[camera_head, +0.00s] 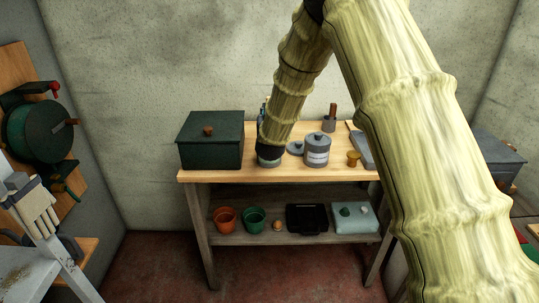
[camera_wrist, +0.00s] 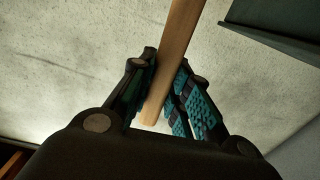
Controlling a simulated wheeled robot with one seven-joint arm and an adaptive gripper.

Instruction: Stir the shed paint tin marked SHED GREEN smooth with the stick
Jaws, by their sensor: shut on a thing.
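My gripper (camera_wrist: 167,62) is shut on a pale wooden stick (camera_wrist: 180,32), which runs up between the teal-padded fingers in the wrist view. In the head view my gripper (camera_head: 264,108) is mostly hidden behind my arm, above the left-middle of the bench. A grey tin (camera_head: 269,161) stands under my wrist, largely covered by it; its label and inside cannot be seen. A closed grey tin (camera_head: 317,154) with a white label stands to the right; its lettering is too small to read. A grey lid (camera_head: 295,148) lies between them. The stick's lower end is hidden.
A dark green box (camera_head: 211,143) stands at the left of the wooden bench (camera_head: 225,176). A brown-handled pot (camera_head: 329,122) and a small yellowish-brown object (camera_head: 352,159) are to the right. The lower shelf holds pots and cases. The bench's front strip is clear.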

